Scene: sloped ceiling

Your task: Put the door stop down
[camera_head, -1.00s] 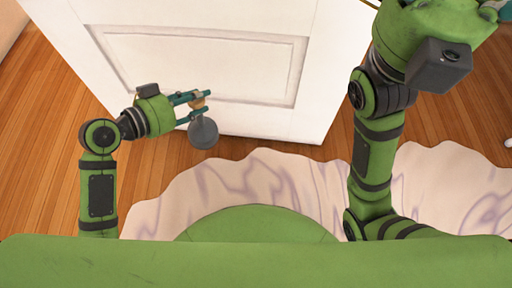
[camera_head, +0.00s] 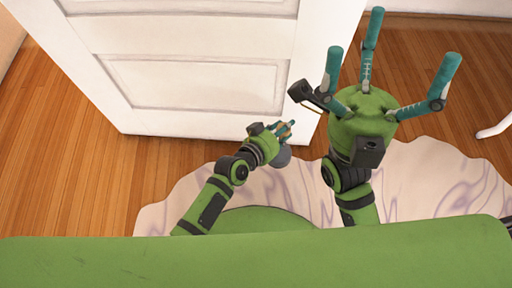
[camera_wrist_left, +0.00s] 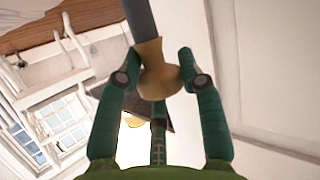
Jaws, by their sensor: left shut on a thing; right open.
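The door stop shows a grey rounded end (camera_head: 283,156) beside my left gripper (camera_head: 286,130) in the head view, low in front of the white door. In the left wrist view its tan neck (camera_wrist_left: 160,68) sits between my left fingers, with a dark grey shaft running up out of the picture. My left gripper is shut on this neck. My right gripper (camera_head: 390,65) is open and empty, with its fingers spread upward in the head view, to the right of the door.
The white panelled door (camera_head: 200,85) stands behind my left gripper. A pale wavy-edged rug (camera_head: 430,175) lies below my arms. Wooden floor (camera_head: 60,170) is bare at the left. A white curved leg (camera_head: 495,130) is at the right edge.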

